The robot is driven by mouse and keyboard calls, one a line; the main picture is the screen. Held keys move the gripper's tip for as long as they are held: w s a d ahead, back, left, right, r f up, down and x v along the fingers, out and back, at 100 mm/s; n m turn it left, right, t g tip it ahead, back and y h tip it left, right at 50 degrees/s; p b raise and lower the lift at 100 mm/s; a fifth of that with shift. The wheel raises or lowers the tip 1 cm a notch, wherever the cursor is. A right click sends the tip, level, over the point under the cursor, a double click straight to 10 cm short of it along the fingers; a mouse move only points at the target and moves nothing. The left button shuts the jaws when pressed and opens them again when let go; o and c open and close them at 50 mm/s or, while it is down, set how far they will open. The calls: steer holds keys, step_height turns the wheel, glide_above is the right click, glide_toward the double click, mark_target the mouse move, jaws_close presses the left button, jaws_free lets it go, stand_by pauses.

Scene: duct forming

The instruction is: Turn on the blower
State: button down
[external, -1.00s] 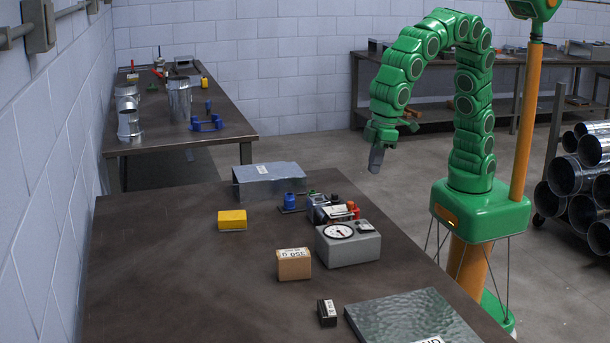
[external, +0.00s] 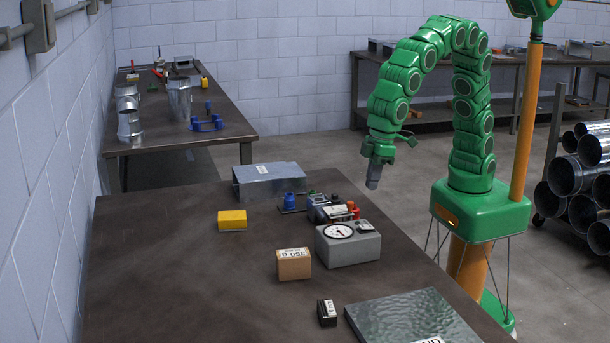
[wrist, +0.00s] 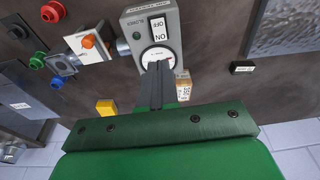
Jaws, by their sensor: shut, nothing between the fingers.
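The blower control box (external: 349,248) is a grey box with a round dial (external: 338,231) on its top, standing near the right edge of the near table. In the wrist view the box (wrist: 133,27) carries a BLOWER label and a white rocker switch (wrist: 158,28) marked OFF and ON, beside the dial (wrist: 154,55). I cannot tell which side of the rocker is pressed. My gripper (external: 373,186) is shut and empty, in the air above and behind the box. In the wrist view my gripper's fingers (wrist: 158,68) overlap part of the dial; the switch is uncovered.
Coloured knobs and fittings (external: 333,210) stand behind the box. A sheet-metal duct (external: 268,181), a yellow block (external: 232,220), a cardboard box (external: 293,264), a small black block (external: 327,313) and a metal sheet (external: 412,318) lie on the table (external: 170,270). The table's left front is clear.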

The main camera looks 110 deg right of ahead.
mark_target(362, 226)
steer(key=f, duration=0.3)
steer(key=w+f, duration=0.1)
steer(key=f, duration=0.3)
steer(key=w+f, duration=0.1)
steer(key=f, duration=0.2)
steer(key=shift+f, duration=0.35)
steer(key=shift+f, duration=0.1)
steer(key=shift+w+a+g, duration=0.1)
steer(key=shift+w+g, duration=0.05)
steer(key=shift+g, duration=0.15)
steer(key=shift+f, duration=0.1)
steer(key=shift+s, duration=0.9)
steer(key=shift+r, duration=0.25)
step_height(362, 226, up, 14)
steer(key=s, duration=0.2)
steer(key=shift+s+f, duration=0.2)
